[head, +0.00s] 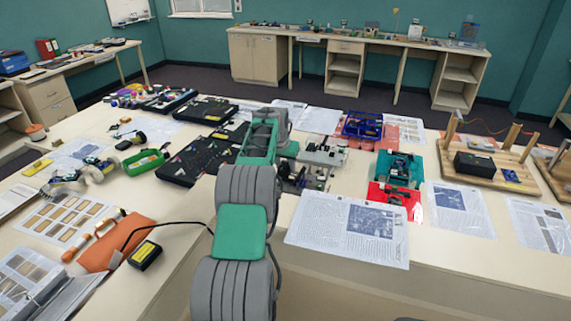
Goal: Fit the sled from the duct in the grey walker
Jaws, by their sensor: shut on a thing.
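My arm, in grey and green links, reaches up the middle of the head view and bends down at the far end over the table. My gripper (300,179) is low beside the bench's front edge, small and mostly lost among dark parts. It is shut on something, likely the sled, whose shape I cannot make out. A light grey machine (325,151), likely the grey walker, stands just behind and right of the gripper. Whether the held piece touches it cannot be told. I cannot pick out the duct.
A teal tray (413,160) and a red tray (411,206) with parts lie right of the grey machine, a blue crate (376,120) behind. Printed sheets (322,220) cover the front edge. Black panels (176,170) and a green holder (143,163) lie left. A wooden stand (516,165) is at right.

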